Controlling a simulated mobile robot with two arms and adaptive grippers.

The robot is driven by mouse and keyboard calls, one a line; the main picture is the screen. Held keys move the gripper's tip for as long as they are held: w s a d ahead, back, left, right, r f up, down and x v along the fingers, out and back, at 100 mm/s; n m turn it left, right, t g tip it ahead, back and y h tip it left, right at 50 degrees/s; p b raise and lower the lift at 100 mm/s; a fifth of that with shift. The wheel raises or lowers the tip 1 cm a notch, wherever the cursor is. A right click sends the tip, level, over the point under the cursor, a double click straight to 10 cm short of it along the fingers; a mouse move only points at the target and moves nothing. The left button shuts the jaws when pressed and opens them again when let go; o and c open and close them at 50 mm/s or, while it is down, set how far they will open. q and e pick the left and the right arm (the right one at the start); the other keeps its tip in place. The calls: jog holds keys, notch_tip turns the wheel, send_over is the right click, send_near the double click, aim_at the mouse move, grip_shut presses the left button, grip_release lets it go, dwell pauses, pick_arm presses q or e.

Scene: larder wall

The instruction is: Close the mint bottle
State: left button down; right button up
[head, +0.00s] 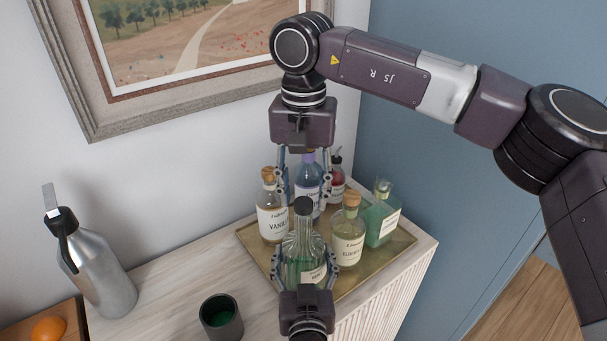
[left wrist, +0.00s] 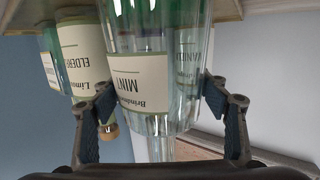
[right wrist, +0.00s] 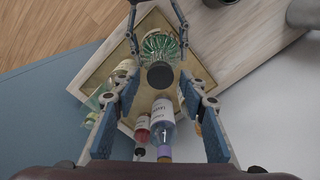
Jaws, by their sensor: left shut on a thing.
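The mint bottle (head: 303,250), clear glass with pale green liquid, stands upright at the tray's front. It also shows in the left wrist view (left wrist: 140,85), with its label upside down. My left gripper (head: 305,270) is shut on its body from the front. A black stopper (head: 303,206) sits at the top of the mint bottle's neck; how deep it is seated I cannot tell. It also shows from above in the right wrist view (right wrist: 160,75). My right gripper (head: 305,195) points down from above, its fingers apart on either side of the stopper, with visible gaps.
A brass tray (head: 375,268) holds a vanilla bottle (head: 271,215), an elderflower bottle (head: 348,238), a blue-violet bottle (head: 308,178), a red bottle (head: 336,180) and a green square bottle (head: 381,220) close around. A dark cup (head: 221,318) and steel flask (head: 97,270) stand left.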

jog(key=shift+f, duration=0.5)
